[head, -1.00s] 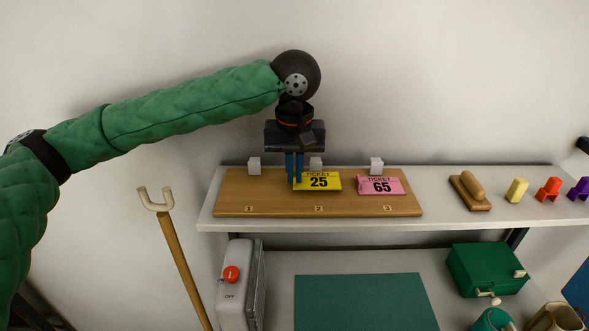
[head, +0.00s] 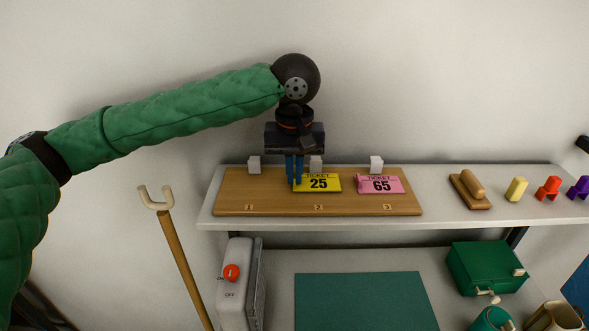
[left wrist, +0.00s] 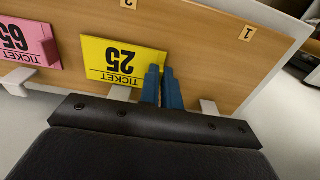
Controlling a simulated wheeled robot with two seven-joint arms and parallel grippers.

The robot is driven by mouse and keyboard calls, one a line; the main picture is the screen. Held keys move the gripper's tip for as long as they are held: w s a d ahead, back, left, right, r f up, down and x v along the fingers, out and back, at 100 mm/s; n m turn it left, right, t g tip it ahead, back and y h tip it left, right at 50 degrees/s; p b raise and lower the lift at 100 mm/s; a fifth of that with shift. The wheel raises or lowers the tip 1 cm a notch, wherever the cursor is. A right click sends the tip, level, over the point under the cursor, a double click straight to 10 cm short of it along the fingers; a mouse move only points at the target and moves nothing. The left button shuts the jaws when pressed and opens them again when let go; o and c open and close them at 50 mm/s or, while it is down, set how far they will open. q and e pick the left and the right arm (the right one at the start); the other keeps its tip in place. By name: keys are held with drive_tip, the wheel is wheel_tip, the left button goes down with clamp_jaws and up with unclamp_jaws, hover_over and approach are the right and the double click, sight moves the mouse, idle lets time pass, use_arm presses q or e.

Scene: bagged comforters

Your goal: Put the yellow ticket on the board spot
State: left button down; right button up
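The yellow ticket (head: 322,184), marked 25, is at the wooden board (head: 240,190) above the label 2. It also shows in the left wrist view (left wrist: 112,65). My left gripper (head: 295,182) points down at the ticket's left edge in the head view. Its two blue fingers (left wrist: 162,72) are close together, shut at that edge, and hide the part between them. Whether the ticket's underside touches the board is not clear. My right gripper is not in view.
A pink ticket (head: 382,185) marked 65 is above label 3, close on the right. The spot above label 1 is bare. White blocks (head: 376,163) stand along the board's back edge. A wooden-handled block (head: 471,190) and small coloured pieces sit further right on the shelf (head: 440,205).

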use_arm(q)
drive_tip(key=shift+f, duration=0.2)
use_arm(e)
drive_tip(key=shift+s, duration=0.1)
use_arm(q)
drive_tip(key=c, duration=1.5)
unclamp_jaws()
drive_tip(key=shift+c, duration=0.2)
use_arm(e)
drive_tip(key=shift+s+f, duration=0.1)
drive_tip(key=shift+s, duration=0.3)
use_arm(q)
drive_tip(key=o, duration=0.6)
drive_tip(key=shift+o, duration=0.2)
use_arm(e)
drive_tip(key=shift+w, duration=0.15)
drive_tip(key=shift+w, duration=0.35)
